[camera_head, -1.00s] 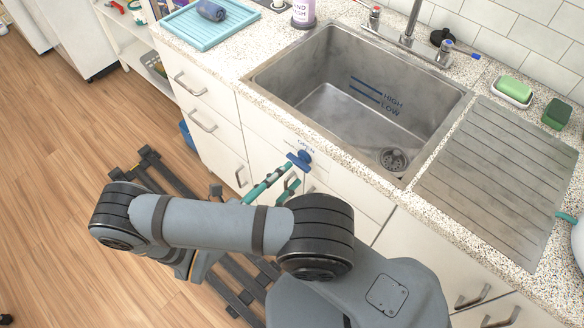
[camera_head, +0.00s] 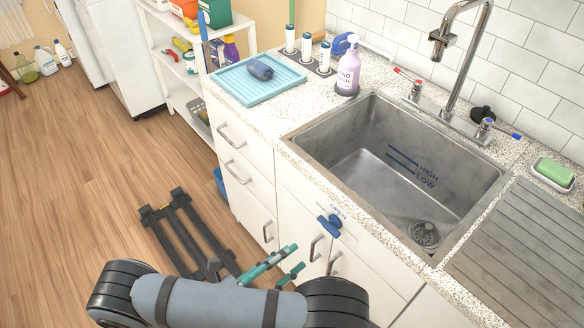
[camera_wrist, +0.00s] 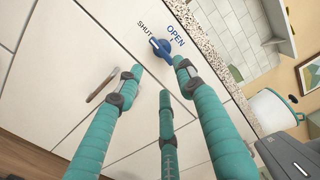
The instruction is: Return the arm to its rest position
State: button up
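My gripper (camera_head: 295,258) has teal fingers, spread apart with nothing between them. It is in front of the white cabinet under the sink. In the wrist view my gripper (camera_wrist: 157,76) shows three separate fingers. A blue turn handle (camera_head: 329,226) is on the cabinet front, up and right of the fingertips, with a visible gap. In the wrist view the blue handle (camera_wrist: 159,47) lies beyond the fingertips, beside the printed words SHUT and OPEN. My grey arm crosses the bottom of the head view.
The steel sink (camera_head: 345,178) and speckled counter (camera_head: 272,112) are at right. A teal tray (camera_head: 236,82) and soap bottle (camera_head: 348,70) stand behind. Cabinet handles (camera_head: 231,135) stick out. A dark frame (camera_head: 192,228) lies on the floor; open wooden floor is at left.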

jog(key=x, duration=1.1)
jog(key=shift+w+d, duration=0.15)
jog(key=shift+w, duration=0.05)
